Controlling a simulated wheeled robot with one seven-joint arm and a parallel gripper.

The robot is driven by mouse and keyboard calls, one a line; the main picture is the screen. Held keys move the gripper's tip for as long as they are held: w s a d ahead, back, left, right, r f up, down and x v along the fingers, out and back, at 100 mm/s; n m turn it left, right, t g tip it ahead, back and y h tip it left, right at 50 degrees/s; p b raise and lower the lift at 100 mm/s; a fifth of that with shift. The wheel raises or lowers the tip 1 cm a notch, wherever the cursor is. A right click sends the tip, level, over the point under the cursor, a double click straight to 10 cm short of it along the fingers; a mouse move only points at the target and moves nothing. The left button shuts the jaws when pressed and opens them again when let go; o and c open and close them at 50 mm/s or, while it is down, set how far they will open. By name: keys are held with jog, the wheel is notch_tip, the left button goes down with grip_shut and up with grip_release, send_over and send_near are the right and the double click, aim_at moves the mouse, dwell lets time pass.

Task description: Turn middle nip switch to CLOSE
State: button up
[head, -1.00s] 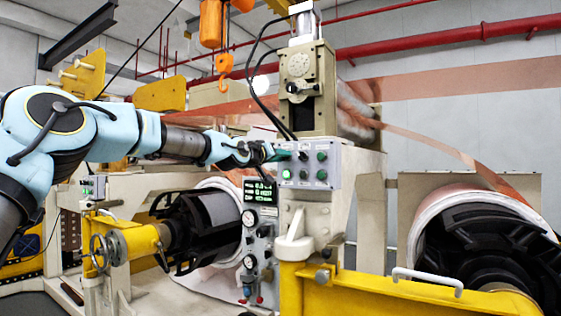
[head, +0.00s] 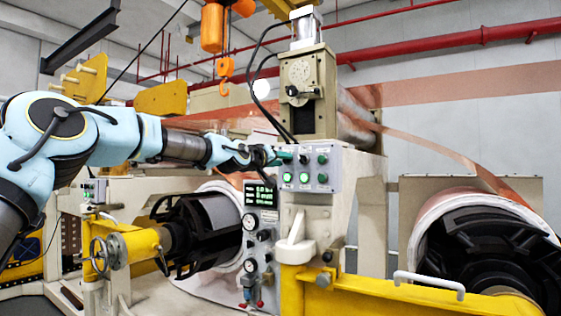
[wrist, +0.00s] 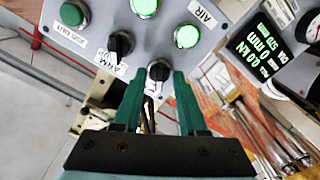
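A grey control panel (head: 334,166) with black knobs, green buttons and lamps stands on the cream machine frame. In the wrist view, a black knob (wrist: 159,71) lies between the tips of my gripper's green fingers (wrist: 158,78). The fingers stand apart, with a narrow gap showing beside the knob; contact cannot be told. A second black knob (wrist: 120,45) is just left, beside a partly readable label. Two lamps (wrist: 187,36) glow green; one is labelled AIR. I cannot read a nip label. In the head view, my gripper (head: 283,155) covers the panel's upper left.
A green button (wrist: 75,14) sits at the panel's far side. Below the panel are a lit green display (head: 262,193) and gauges (head: 249,221). A black cable (head: 266,110) hangs above my gripper. A yellow beam (head: 390,297) crosses the front.

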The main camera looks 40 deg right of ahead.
jog(key=shift+a, duration=0.15)
jog(key=b+v, duration=0.5)
jog(key=v, duration=0.5)
jog(key=shift+a, duration=0.2)
jog(key=shift+s, duration=0.1)
jog(key=shift+f, duration=0.1)
